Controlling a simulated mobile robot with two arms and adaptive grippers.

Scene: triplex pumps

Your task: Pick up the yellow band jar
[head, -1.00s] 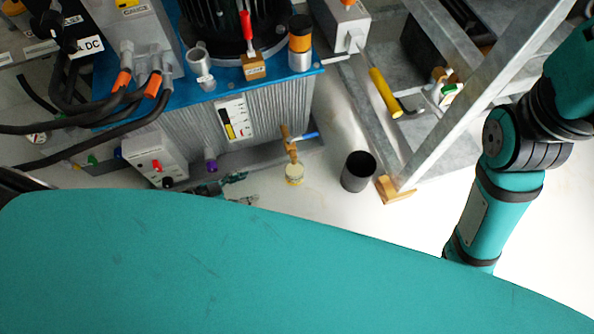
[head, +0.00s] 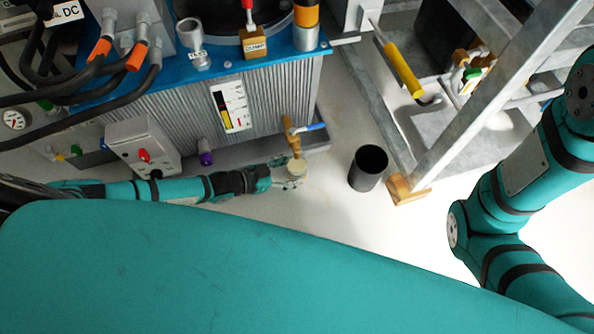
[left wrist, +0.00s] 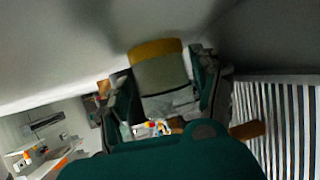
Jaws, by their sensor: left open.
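The yellow band jar (head: 298,170) stands on the pale floor below a brass valve at the tank's lower corner. In the left wrist view the jar (left wrist: 160,75) is pale with a yellow band at one end. My left gripper (head: 286,174) reaches in from the left, low over the floor. Its two fingers (left wrist: 165,92) are open, one on each side of the jar. I cannot tell whether either finger touches it. My right arm shows at the right, but its gripper is out of the picture.
The ribbed grey tank (head: 275,98) and brass valve (head: 292,138) with a blue handle stand close above the jar. A black cup (head: 367,168) stands to its right. Further right is a grey metal frame (head: 445,150) on a wooden block (head: 405,190).

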